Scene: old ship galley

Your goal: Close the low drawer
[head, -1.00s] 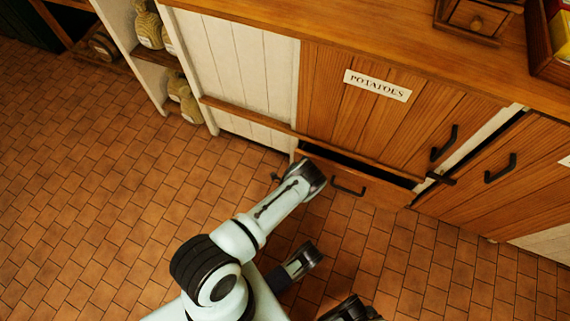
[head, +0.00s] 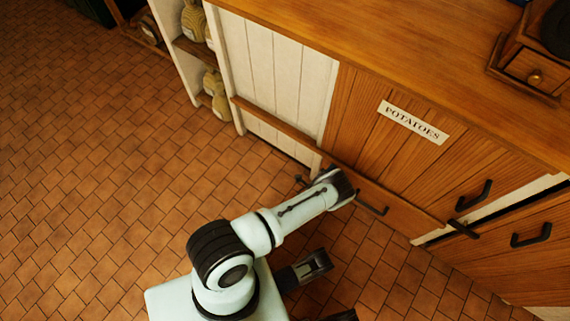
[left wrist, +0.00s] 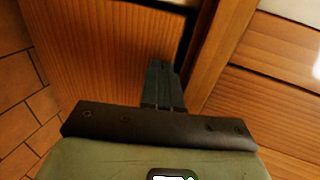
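The low drawer (head: 398,211) is a wooden front with a black bar handle (head: 372,206), below the door labelled POTATOES. In the head view no clear gap shows above its front. In the left wrist view a narrow dark gap shows beside the drawer front (left wrist: 105,50). My left gripper (head: 345,184) is at the left part of the drawer front, close to the handle. In the left wrist view the left gripper's fingers (left wrist: 162,85) are together, with nothing seen between them. Whether they touch the wood is unclear.
The POTATOES door (head: 400,150) is above the drawer. Another wooden front with a black handle (head: 530,235) is at the right. A small wooden drawer box (head: 530,70) stands on the counter. The tiled floor (head: 90,180) at the left is clear.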

